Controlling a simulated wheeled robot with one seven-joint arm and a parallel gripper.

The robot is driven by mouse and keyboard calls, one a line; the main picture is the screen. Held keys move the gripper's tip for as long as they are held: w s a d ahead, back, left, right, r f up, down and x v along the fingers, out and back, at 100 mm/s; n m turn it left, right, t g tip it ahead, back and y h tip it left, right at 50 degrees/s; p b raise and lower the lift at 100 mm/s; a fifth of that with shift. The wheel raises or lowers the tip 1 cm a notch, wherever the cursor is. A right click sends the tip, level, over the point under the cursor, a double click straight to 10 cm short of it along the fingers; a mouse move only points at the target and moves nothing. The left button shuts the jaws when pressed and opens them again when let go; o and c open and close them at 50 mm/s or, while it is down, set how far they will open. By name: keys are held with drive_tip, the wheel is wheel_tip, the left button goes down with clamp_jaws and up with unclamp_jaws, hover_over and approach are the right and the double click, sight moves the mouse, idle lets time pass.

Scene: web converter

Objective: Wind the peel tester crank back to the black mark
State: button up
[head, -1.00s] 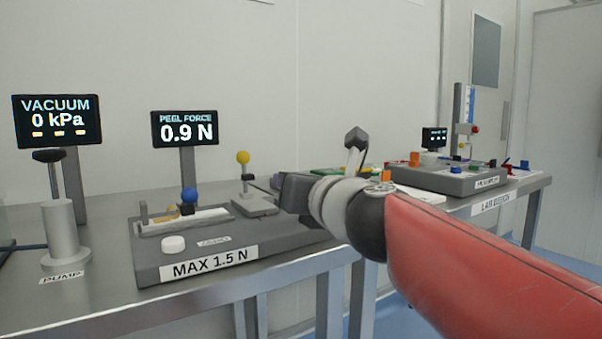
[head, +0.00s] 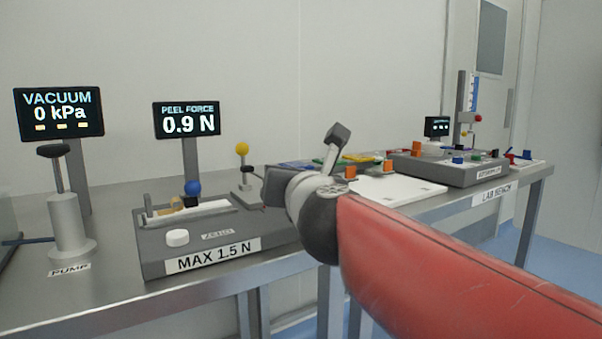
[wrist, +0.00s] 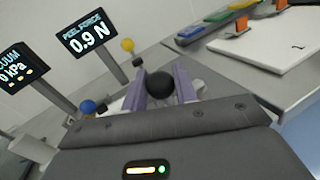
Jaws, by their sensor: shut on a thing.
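The peel tester (head: 160,255) is a grey block on the bench with a "MAX 1.5 N" label, a white button (head: 177,237) and a blue ball (head: 192,188). Its display (head: 187,120) reads PEEL FORCE 0.9 N, also legible in the wrist view (wrist: 88,38). My gripper (head: 266,186) is at the tester's right end, hiding the crank there in the head view. In the wrist view my gripper's purple jaws (wrist: 160,88) are shut on a black ball knob (wrist: 161,87), which looks like the crank's knob. The black mark cannot be made out.
A yellow-topped lever (head: 242,150) stands just behind my gripper. A pump (head: 66,225) and a vacuum display (head: 59,112) reading 0 kPa are at left. A white board (head: 395,189) and another grey unit (head: 450,168) lie to the right.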

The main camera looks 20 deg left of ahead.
drive_tip(key=shift+a, duration=0.15)
drive_tip(key=shift+w+a+m+t+h+p, duration=0.1)
drive_tip(key=shift+a+m+t+h+p, duration=0.1)
drive_tip(key=shift+m+t+h, duration=0.3)
drive_tip(key=shift+w+a+m+t+h+p, duration=0.1)
drive_tip(key=shift+m+t+h+p, duration=0.1)
drive_tip(key=shift+m+h, duration=0.5)
drive_tip(key=shift+w+m+t+h, duration=0.1)
drive_tip(key=shift+m+t+h, duration=0.2)
drive_tip(key=shift+h, duration=0.6)
drive_tip(key=o, duration=0.9)
drive_tip(key=shift+a, duration=0.1)
drive_tip(key=b+v, duration=0.1)
drive_tip(key=v, duration=0.6)
drive_tip(key=shift+s, duration=0.4)
